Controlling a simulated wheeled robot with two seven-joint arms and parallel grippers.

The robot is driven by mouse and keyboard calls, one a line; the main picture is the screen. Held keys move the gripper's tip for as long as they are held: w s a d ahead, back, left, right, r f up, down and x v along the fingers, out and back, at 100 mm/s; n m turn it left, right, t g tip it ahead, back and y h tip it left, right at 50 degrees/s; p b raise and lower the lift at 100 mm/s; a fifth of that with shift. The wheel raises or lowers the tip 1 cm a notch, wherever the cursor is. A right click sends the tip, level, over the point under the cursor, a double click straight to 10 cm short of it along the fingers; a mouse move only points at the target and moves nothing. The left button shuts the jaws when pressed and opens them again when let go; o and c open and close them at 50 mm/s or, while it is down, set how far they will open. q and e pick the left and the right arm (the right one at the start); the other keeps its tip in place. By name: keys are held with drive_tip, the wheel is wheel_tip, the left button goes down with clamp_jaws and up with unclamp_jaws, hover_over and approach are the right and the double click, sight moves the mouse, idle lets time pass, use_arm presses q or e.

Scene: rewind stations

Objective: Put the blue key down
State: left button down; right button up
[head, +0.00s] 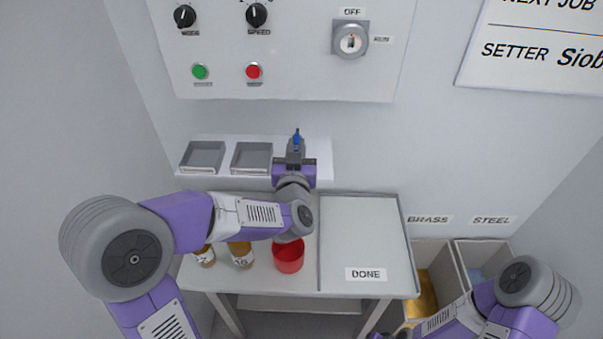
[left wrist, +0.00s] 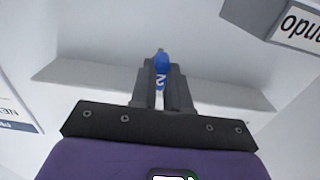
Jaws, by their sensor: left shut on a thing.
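The blue key (head: 297,138) shows at the tip of my left gripper (head: 296,146). In the left wrist view the blue key (left wrist: 161,72) sits between the two dark fingers of my left gripper (left wrist: 162,86), with a white mark like a 2 on it. The gripper is shut on it. In the head view it is held in front of the wall shelf (head: 318,160), to the right of two grey trays; I cannot tell whether the key touches anything. My right arm is at the lower right; its gripper is mostly cut off at the bottom edge.
Two empty grey trays (head: 203,156) (head: 252,158) stand on the shelf. Above is a control panel (head: 300,80) with a key switch (head: 350,40). Below, the table holds a red cup (head: 289,257), bottles (head: 241,255) and a clear area marked DONE (head: 362,230). Brass and steel bins (head: 438,255) stand right.

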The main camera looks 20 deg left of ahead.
use_arm(q)
wheel_tip(320, 180, down, 7)
drive_tip(key=shift+w+b, duration=0.1)
drive_tip(key=shift+b, duration=0.85)
drive_tip(key=shift+f, duration=0.15)
drive_tip(key=c, duration=1)
unclamp_jaws()
